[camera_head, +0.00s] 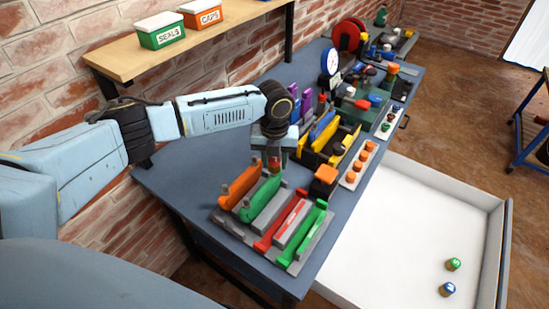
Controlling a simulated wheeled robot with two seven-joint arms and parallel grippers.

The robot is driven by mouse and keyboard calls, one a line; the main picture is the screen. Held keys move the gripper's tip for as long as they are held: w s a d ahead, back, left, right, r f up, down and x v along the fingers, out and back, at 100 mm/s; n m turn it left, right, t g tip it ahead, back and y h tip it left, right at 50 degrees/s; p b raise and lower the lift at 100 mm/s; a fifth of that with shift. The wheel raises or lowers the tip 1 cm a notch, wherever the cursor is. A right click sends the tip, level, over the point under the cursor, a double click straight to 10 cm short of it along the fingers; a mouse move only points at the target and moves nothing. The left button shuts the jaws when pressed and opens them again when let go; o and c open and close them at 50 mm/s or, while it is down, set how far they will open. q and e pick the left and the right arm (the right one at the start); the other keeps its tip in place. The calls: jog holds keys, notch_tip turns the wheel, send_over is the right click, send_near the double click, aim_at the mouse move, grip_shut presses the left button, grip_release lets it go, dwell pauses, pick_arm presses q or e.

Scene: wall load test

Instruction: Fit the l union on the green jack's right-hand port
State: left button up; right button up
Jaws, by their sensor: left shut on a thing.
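The green jack (261,199) is the long green block in the front rack, beside an orange one. A grey port stands at its left end (243,204) and another at its right end (275,171). My left gripper (274,156) points down over the right-hand end, its fingers shut on a small red part (274,163), seemingly the l union. The red part is at or just above the right-hand port. I cannot tell whether it is seated, since the fingers hide much of it. My right gripper is out of view.
The grey rack (291,265) also holds red and green bars. A block with an orange top (326,174) and a strip of orange knobs (357,167) stand to the right. Yellow and black holders (330,150) crowd behind. A shelf (130,65) overhangs the bench at left.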

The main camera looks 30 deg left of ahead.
aim_at(275, 159)
pick_arm(q)
jog(key=shift+f, duration=0.5)
jog(key=o, duration=1.1)
jog(key=shift+o, duration=0.3)
jog(key=shift+o, duration=1.3)
jog(key=shift+r, duration=0.15)
notch_tip(275, 159, up, 8)
jog(key=p, duration=0.7)
jog(key=shift+p, duration=0.3)
